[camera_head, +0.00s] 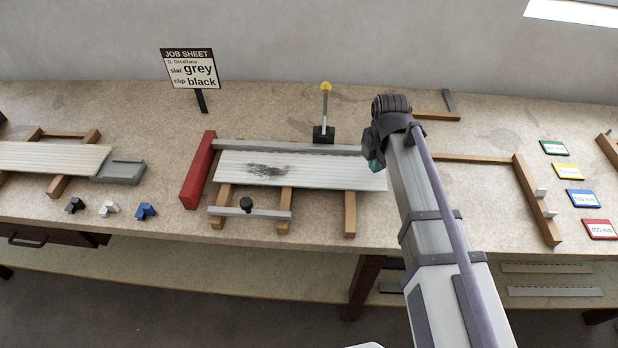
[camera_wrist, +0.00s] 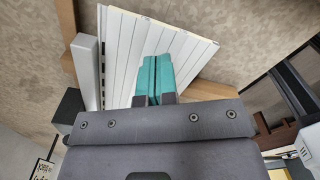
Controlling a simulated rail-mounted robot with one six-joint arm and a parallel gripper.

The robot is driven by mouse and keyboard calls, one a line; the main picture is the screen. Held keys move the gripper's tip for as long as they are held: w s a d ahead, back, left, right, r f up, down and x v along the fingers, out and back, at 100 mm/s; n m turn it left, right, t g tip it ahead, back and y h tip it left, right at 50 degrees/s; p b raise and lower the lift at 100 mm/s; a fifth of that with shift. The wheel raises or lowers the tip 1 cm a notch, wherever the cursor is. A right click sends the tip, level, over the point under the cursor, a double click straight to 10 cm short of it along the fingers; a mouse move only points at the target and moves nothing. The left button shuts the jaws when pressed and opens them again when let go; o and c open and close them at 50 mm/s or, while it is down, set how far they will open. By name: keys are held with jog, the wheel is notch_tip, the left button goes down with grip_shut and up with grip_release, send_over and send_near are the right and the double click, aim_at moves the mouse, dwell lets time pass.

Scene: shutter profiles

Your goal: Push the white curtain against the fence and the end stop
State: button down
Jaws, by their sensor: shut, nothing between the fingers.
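The white curtain (camera_head: 320,174), ribbed and with a dark smudge, lies on wooden bearers. The red end stop (camera_head: 198,170) stands at its left, with a narrow gap visible between them. The grey fence (camera_head: 290,147) runs along its back edge; the curtain looks slightly skewed to it, nearer at the left end. My gripper (camera_head: 376,163) is at the curtain's right end, its tips mostly hidden by my arm. In the wrist view its teal fingers (camera_wrist: 153,80) are shut and empty, in front of the curtain (camera_wrist: 150,40); I cannot tell whether they touch it.
A yellow-knobbed lever (camera_head: 325,110) stands behind the fence. A grey bar with a black knob (camera_head: 247,205) sits in front of the curtain. A job sheet sign (camera_head: 190,70) stands at the back. Several coloured clips (camera_head: 108,209) lie at left and a wooden frame (camera_head: 535,200) at right.

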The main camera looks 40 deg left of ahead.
jog(key=shift+f+b, duration=0.7)
jog(key=shift+f, duration=0.05)
jog(key=shift+r+p, duration=0.7)
jog(key=shift+r, duration=0.05)
jog(key=shift+f, duration=0.1)
jog(key=shift+w+d, duration=0.45)
jog(key=shift+d, duration=0.3)
jog(key=shift+w+d, duration=0.45)
jog(key=shift+d, duration=0.35)
jog(key=shift+w+d, duration=0.45)
jog(key=shift+d, duration=0.3)
jog(key=shift+f+b, duration=0.85)
jog(key=shift+b, duration=0.05)
